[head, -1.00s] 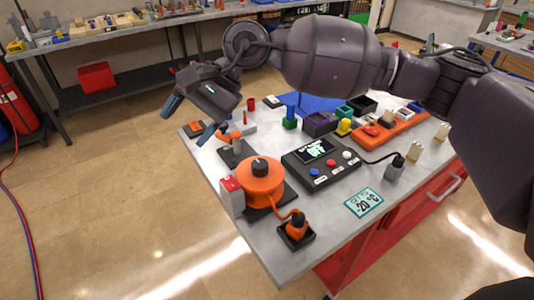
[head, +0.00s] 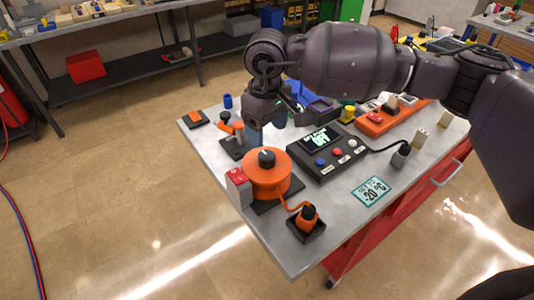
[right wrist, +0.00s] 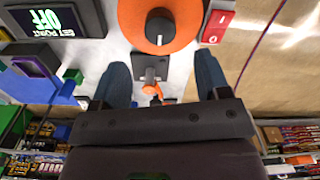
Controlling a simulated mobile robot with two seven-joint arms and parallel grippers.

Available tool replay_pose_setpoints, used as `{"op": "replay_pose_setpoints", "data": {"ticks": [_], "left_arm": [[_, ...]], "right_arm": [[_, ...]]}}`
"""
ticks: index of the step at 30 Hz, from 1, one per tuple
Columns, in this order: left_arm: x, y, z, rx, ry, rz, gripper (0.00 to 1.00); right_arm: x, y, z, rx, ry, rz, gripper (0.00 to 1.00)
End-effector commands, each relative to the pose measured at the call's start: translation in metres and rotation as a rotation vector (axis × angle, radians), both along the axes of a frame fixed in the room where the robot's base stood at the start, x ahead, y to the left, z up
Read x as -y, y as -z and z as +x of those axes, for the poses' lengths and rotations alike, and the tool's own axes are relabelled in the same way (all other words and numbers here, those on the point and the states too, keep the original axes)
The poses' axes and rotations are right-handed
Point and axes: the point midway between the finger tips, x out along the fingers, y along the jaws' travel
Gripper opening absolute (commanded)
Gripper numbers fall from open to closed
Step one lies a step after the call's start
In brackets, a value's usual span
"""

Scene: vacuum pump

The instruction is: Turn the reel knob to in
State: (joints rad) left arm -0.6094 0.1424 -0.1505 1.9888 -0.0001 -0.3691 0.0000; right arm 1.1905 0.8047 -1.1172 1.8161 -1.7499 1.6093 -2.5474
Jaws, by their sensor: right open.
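The orange reel (head: 280,178) stands on a dark base near the table's front-left edge. Its black knob (head: 266,157) with a pale pointer line sits on top. In the right wrist view the knob (right wrist: 158,28) is at the top middle, on the orange reel (right wrist: 130,14). My right gripper (head: 265,128) is open and empty, pointing down just behind the reel. In the right wrist view its blue-grey fingers (right wrist: 161,72) are apart, over a small black and orange fitting, not touching the knob. My left gripper is out of view.
A grey box with a red switch (head: 237,184) stands left of the reel. A black controller (head: 325,155) showing "OFF" lies to the right. An orange plug (head: 307,218) sits in front. A card (head: 371,191) reads -20 °C.

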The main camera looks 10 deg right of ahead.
Motion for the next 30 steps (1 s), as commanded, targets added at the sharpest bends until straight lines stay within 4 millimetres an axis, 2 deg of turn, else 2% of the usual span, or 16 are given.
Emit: {"op": "replay_pose_setpoints", "data": {"ticks": [6, 13, 19, 27, 28, 30], "left_arm": [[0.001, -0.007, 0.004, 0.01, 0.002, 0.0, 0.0], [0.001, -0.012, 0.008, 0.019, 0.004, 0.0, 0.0], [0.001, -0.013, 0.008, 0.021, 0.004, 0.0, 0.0], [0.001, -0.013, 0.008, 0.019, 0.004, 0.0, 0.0], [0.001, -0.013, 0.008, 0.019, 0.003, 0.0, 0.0], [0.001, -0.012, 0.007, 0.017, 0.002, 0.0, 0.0]], "right_arm": [[0.0, 0.039, 0.0, -0.003, 0.002, 0.002, 0.69], [0.0, 0.07, 0.0, -0.002, 0.002, 0.002, 0.69], [0.0, 0.082, 0.0, -0.001, 0.002, 0.001, 0.69], [0.0, 0.083, 0.0, 0.0, 0.002, 0.001, 0.69], [0.0, 0.083, 0.0, 0.0, 0.002, 0.001, 0.68], [0.0, 0.083, 0.0, 0.0, 0.002, 0.001, 0.57]]}}
